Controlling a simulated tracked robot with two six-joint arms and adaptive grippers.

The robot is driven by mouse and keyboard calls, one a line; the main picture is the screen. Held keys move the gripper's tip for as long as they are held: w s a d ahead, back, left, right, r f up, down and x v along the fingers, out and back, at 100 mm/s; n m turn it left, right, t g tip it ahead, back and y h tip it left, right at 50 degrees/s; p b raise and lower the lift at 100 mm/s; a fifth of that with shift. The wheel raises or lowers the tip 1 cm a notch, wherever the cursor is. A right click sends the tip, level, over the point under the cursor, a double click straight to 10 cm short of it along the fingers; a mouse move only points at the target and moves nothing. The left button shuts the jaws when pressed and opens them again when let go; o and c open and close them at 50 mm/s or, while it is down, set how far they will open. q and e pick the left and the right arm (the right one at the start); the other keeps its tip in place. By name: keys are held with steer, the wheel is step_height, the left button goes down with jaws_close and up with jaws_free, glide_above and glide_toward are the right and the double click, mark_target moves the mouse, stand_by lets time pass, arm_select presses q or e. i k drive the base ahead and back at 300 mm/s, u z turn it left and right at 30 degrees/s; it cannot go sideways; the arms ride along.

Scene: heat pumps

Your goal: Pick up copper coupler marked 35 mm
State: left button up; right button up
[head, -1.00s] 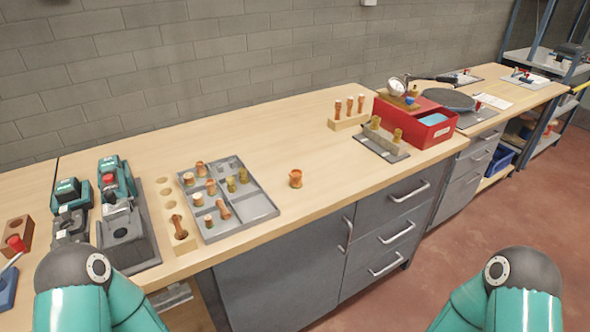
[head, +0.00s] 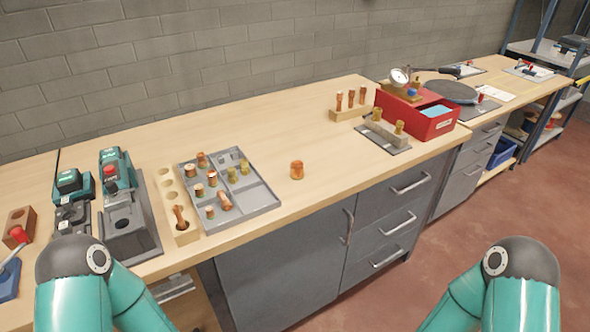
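A single copper fitting (head: 297,170) stands alone on the wooden bench, right of the grey tray. The grey compartment tray (head: 262,197) holds several copper and brass fittings, such as a copper one lying on its side (head: 224,201). Size markings are too small to read, so I cannot tell which piece is marked 35 mm. My two teal arms show at the bottom left and bottom right; neither gripper is in view.
A wooden block with holes (head: 166,186) and green press tools (head: 116,172) stand left of the tray. A red box (head: 425,122), a wooden rack (head: 346,114) and a grey plate with brass pieces (head: 390,144) stand right.

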mark_target(297, 173)
steer(key=i, duration=0.2)
steer(key=u, duration=2.7)
steer(key=k, duration=1.4)
steer(key=z, duration=1.3)
steer(key=i, duration=1)
steer(key=u, duration=0.1)
